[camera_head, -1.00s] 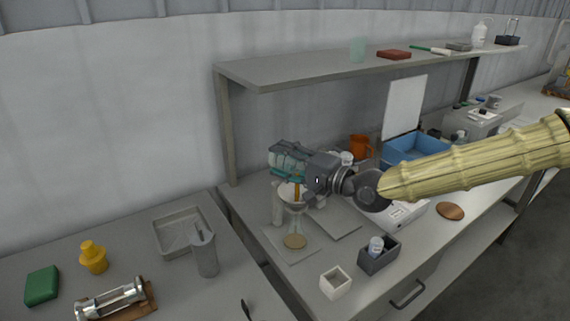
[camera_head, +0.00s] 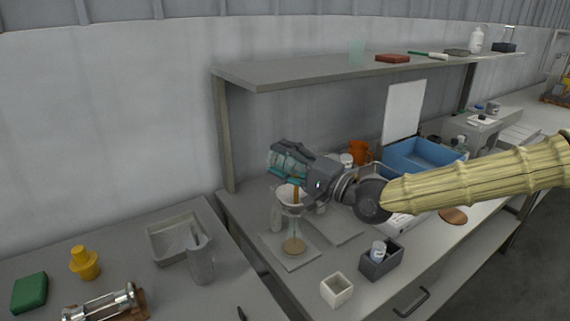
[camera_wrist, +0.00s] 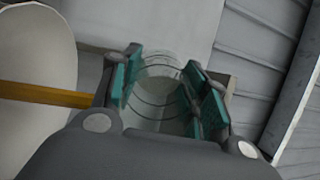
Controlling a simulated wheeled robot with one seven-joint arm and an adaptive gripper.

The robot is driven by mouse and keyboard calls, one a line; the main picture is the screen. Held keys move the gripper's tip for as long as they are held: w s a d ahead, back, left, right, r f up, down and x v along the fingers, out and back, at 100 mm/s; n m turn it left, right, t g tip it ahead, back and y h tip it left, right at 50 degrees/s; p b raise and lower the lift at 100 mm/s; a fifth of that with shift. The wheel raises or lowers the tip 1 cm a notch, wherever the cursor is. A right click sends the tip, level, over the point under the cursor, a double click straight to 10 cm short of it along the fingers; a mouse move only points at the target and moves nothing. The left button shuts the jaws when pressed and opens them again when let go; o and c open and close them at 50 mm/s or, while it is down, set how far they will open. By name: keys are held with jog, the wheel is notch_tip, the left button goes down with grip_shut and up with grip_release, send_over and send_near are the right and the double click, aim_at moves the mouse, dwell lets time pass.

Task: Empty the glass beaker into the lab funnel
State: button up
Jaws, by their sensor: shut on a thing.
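My gripper (camera_head: 290,158) is shut on the glass beaker, above and beside the funnel. In the wrist view the clear beaker (camera_wrist: 158,92) sits between the teal finger pads (camera_wrist: 165,95) and shows faint rings; I see no coloured liquid in it. The beaker is tilted in the head view, partly hidden by the fingers. The white lab funnel (camera_head: 287,199) is just below the gripper; its pale round shape shows in the wrist view (camera_wrist: 35,55). An amber streak (camera_head: 296,194), apparently poured liquid, runs down into the funnel. A clear flask below holds amber-brown liquid (camera_head: 294,245).
A clear cylinder (camera_head: 276,218) stands left of the funnel. A grey box with a small bottle (camera_head: 380,263) and a white box (camera_head: 336,291) stand in front. An orange mug (camera_head: 360,151) and blue bin (camera_head: 425,156) are behind right. A shelf (camera_head: 300,72) hangs above.

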jog(key=shift+s+d+r+t+y+b, duration=0.2)
jog(key=shift+t+y+b, duration=0.4)
jog(key=shift+b, duration=1.2)
jog(key=shift+d, duration=0.1)
dwell(0.8)
